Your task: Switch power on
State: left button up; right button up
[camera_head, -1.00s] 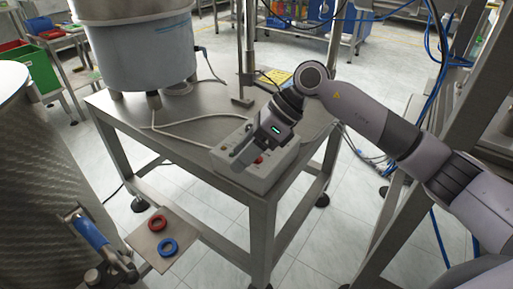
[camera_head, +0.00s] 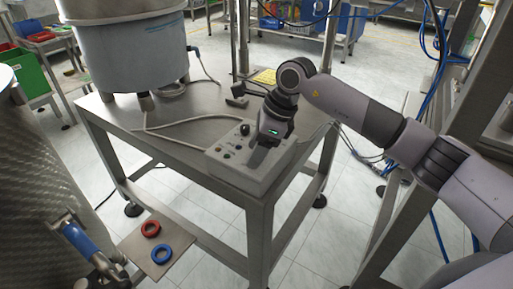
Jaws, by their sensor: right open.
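A grey control box (camera_head: 232,172) sits on the front corner of the steel table. A dark round knob (camera_head: 245,129) stands at the back of its top face, with a few small dark buttons or holes at its left. My right gripper (camera_head: 258,158) points down over the right part of the box and hides that part, including any red button there. Its fingers are close to the box top; I cannot tell if they touch it. The gripper is open and holds nothing that I can see. My left gripper is not in view.
A large metal bowl feeder (camera_head: 125,50) stands on the steel table (camera_head: 180,153) behind the box, with a cable running to the box. A vertical post rises behind my right gripper. A small plate (camera_head: 140,240) holds a red ring (camera_head: 151,228) and a blue ring (camera_head: 162,254).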

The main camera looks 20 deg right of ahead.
jog(key=c, duration=1.1)
jog(key=shift+o, duration=0.2)
